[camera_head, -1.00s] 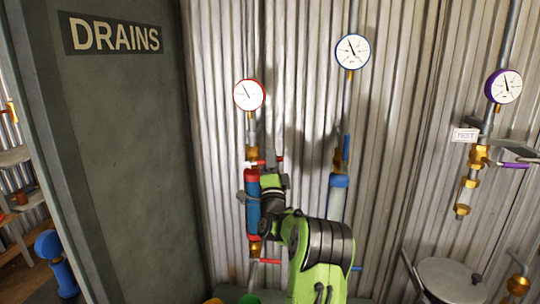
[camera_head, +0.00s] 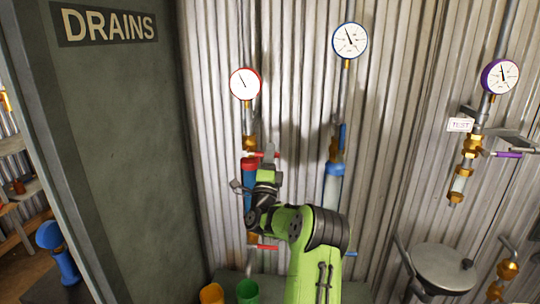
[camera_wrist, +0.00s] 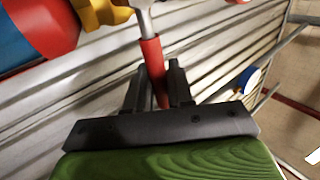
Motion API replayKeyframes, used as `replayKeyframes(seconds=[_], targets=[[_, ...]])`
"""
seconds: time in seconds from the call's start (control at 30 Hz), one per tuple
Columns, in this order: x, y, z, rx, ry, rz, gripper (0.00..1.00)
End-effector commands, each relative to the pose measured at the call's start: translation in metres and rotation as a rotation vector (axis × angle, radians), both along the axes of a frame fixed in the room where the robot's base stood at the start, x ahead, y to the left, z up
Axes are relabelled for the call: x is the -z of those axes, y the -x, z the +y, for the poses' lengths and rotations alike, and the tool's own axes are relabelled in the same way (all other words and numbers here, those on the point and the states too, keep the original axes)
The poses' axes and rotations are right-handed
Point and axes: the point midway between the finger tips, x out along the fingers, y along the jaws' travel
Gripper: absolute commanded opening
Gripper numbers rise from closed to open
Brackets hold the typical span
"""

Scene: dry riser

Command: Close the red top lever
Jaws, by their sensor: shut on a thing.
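The red top lever (camera_head: 263,154) sticks out to the right from the brass valve (camera_head: 249,143) below the red-rimmed gauge (camera_head: 245,84). In the wrist view the red lever (camera_wrist: 151,55) runs from its metal stem down between the two dark fingers. My gripper (camera_wrist: 159,72) is shut on the lever's red sleeve, one finger on each side. In the head view my gripper (camera_head: 268,158) is at the lever, partly covering it and the pipe behind. The red and blue cylinder (camera_head: 249,171) hangs below the valve, partly hidden by my arm.
A lower red lever (camera_head: 267,248) sits below my wrist. A blue-handled valve pipe (camera_head: 336,150) is close on the right. The dark DRAINS panel (camera_head: 110,150) stands at left. Orange (camera_head: 211,294) and green (camera_head: 247,292) cups are below.

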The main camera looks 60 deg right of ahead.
Motion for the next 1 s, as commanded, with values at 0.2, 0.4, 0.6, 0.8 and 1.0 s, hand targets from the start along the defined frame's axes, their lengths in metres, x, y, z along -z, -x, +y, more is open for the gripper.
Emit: replayKeyframes(seconds=[0.2, 0.4, 0.6, 0.8, 1.0], targets=[[0.002, 0.0, 0.0, -0.001, -0.002, 0.002, 0.4], [0.001, 0.0, 0.0, -0.001, -0.002, 0.001, 0.4], [0.02, 0.01, 0.023, -0.004, -0.002, 0.007, 0.4], [0.055, 0.031, 0.066, -0.005, -0.002, 0.006, 0.4], [0.081, 0.051, 0.102, -0.002, -0.003, 0.006, 0.4]])
